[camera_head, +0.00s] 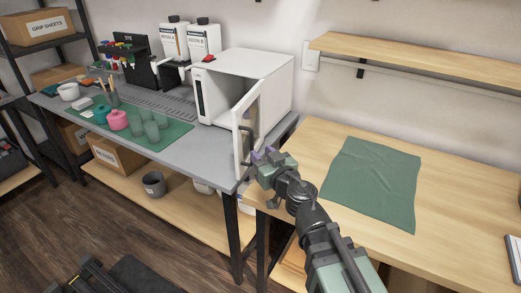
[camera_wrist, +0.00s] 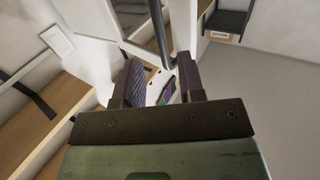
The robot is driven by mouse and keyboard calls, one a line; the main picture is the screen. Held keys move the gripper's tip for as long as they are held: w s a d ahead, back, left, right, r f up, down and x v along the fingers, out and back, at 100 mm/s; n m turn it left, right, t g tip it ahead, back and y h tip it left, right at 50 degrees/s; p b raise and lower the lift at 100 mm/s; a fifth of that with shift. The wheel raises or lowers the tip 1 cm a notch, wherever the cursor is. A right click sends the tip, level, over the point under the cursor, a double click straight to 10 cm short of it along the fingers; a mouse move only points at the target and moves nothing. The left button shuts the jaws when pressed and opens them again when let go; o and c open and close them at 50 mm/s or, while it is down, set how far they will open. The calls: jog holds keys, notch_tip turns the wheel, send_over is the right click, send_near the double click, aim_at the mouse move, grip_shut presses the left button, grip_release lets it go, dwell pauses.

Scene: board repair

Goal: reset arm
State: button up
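My arm reaches in from the lower right in the head view, and my gripper (camera_head: 262,156) is just right of the dark handle (camera_head: 246,143) of the white oven-like cabinet's door (camera_head: 240,152). That door stands open. In the wrist view my gripper (camera_wrist: 160,72) is open, its two dark ridged fingers apart. The dark handle (camera_wrist: 159,30) runs down from the top edge to the gap between them. I cannot tell whether it touches a finger. I see nothing gripped.
The white cabinet (camera_head: 262,65) stands on the grey bench (camera_head: 215,160). A green mat (camera_head: 165,135) with several cups and pots lies left of it. The wooden table (camera_head: 300,150) holds a green cloth (camera_head: 375,180). A wall shelf (camera_head: 420,55) hangs above.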

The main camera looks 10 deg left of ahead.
jog(key=shift+s+d, duration=0.5)
jog(key=shift+s, duration=0.05)
jog(key=shift+a, duration=0.1)
